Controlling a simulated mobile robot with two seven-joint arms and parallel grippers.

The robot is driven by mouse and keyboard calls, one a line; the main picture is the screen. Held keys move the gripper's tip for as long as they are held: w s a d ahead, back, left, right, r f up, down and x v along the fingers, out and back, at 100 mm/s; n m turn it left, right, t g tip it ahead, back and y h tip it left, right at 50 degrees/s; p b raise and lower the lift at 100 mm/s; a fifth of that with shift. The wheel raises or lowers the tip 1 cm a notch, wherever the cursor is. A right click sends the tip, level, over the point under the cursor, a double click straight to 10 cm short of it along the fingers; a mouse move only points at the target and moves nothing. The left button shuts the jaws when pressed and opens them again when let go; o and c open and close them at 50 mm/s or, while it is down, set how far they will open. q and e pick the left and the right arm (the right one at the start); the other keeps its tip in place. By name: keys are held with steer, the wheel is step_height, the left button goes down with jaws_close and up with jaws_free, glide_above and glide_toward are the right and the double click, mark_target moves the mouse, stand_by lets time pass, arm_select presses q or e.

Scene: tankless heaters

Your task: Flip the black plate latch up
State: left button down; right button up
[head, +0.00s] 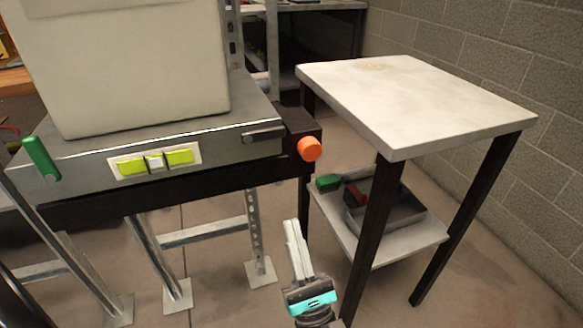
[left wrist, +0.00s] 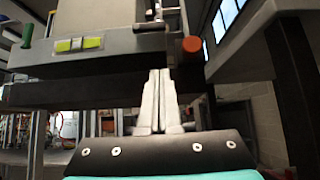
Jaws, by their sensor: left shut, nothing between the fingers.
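A small dark plate latch (head: 262,134) lies flat on the front face of the grey workbench unit, near its right end. It also shows in the left wrist view (left wrist: 150,27), above the fingertips. My left gripper (head: 291,222) is shut and empty, pointing up, below the latch and a little to its right, in front of the unit. In the left wrist view its fingers (left wrist: 160,73) are together, apart from the latch, with the black underside of the unit behind them. My right gripper is not in view.
An orange knob (head: 309,149) sticks out right of the latch. A panel with yellow-green buttons (head: 155,161) and a green handle (head: 41,158) are to the left. A white-topped table (head: 430,100) with dark legs stands at right; its lower shelf holds a tray (head: 385,221).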

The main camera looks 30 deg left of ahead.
mark_target(274, 153)
arm_select(q)
steer(key=shift+a+r, duration=0.1)
steer(key=p+x, duration=0.1)
steer(key=x, duration=0.9)
steer(key=shift+w+r, duration=0.1)
steer(key=shift+r, duration=0.15)
step_height(274, 153, up, 2)
steer(key=shift+r, duration=0.75)
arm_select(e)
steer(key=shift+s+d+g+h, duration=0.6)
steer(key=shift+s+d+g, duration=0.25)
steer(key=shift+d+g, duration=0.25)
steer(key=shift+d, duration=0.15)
